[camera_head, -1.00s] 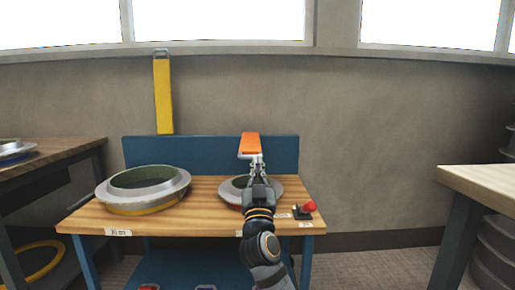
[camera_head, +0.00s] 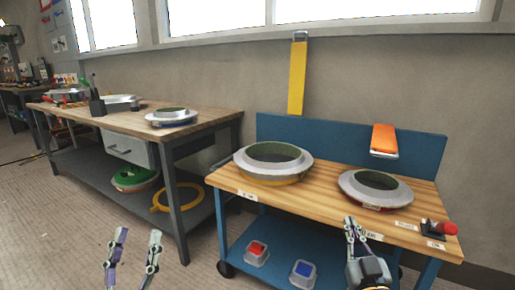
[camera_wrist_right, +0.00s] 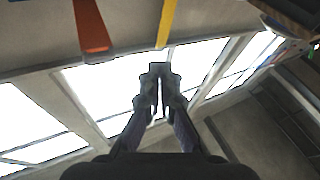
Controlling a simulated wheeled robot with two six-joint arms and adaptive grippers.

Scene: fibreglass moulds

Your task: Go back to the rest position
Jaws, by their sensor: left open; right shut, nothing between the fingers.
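My left gripper (camera_head: 136,236) is at the lower left of the head view, its two fingers apart with nothing between them, over the floor. My right gripper (camera_head: 351,222) shows at the lower middle, in front of the blue workbench (camera_head: 210,177). Its fingers are together and empty; in the right wrist view the closed fingers (camera_wrist_right: 159,72) point up toward the windows. An orange piece (camera_head: 384,138) hangs on the bench's blue back panel, apart from both grippers.
Two ring moulds (camera_head: 272,177) (camera_head: 348,194) and a red-knobbed device (camera_head: 440,228) are on the bench. Another table (camera_head: 215,117) stands left. A yellow strip (camera_head: 298,78) hangs on the wall.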

